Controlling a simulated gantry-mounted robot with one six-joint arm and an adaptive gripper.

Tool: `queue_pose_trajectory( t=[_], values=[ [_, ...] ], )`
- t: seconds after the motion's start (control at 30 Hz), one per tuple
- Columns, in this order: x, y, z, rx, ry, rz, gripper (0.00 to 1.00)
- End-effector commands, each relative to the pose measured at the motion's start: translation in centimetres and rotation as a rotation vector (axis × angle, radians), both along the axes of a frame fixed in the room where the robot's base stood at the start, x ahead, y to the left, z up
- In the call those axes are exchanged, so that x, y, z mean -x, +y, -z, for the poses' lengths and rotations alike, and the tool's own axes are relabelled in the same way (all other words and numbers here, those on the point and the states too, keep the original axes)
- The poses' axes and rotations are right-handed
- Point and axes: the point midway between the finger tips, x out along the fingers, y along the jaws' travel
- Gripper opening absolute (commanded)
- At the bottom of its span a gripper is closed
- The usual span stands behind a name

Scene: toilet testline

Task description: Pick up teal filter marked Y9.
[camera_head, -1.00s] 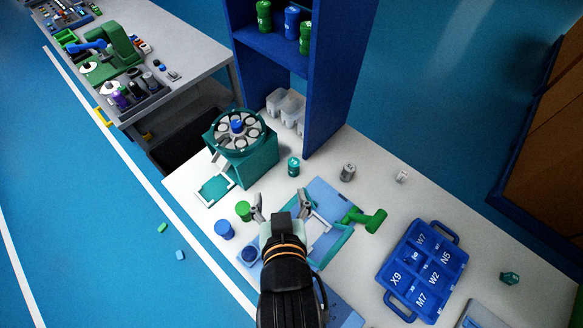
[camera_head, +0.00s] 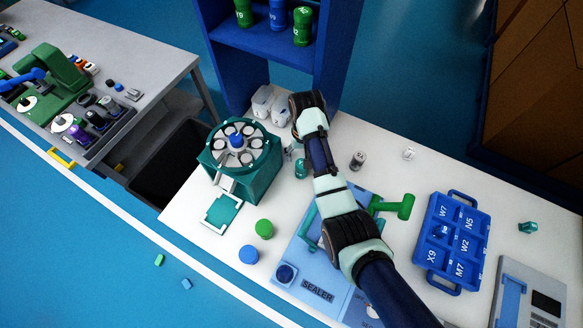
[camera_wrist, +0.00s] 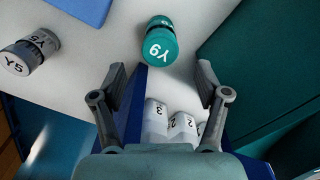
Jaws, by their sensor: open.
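The teal filter marked Y9 (camera_wrist: 161,42) is a short cylinder on the white table, with its label readable in the wrist view. In the head view the teal filter (camera_head: 301,168) stands between the teal machine and my arm. My gripper (camera_wrist: 160,80) is open and empty. In the wrist view its two fingers frame the space just below the filter, and neither touches it. In the head view the fingers are mostly hidden behind my arm.
A grey filter marked Y5 (camera_wrist: 20,58) is beside Y9; a grey cylinder (camera_head: 358,160) shows right of my arm. The teal carousel machine (camera_head: 250,185) stands left. White containers (camera_head: 268,105) and the blue shelf (camera_head: 225,75) are close behind. A blue crate (camera_head: 432,270) is at right.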

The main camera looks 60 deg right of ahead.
Motion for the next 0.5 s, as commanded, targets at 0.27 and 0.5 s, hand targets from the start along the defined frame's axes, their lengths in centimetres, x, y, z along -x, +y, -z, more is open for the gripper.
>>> queue_pose_trajectory(
  t=[0.27,0.5],
  values=[
    [0.1,0.2,2.1,0.000,0.000,-0.002,0.74],
    [0.4,0.5,6.2,0.001,-0.001,-0.002,0.74]
  ],
)
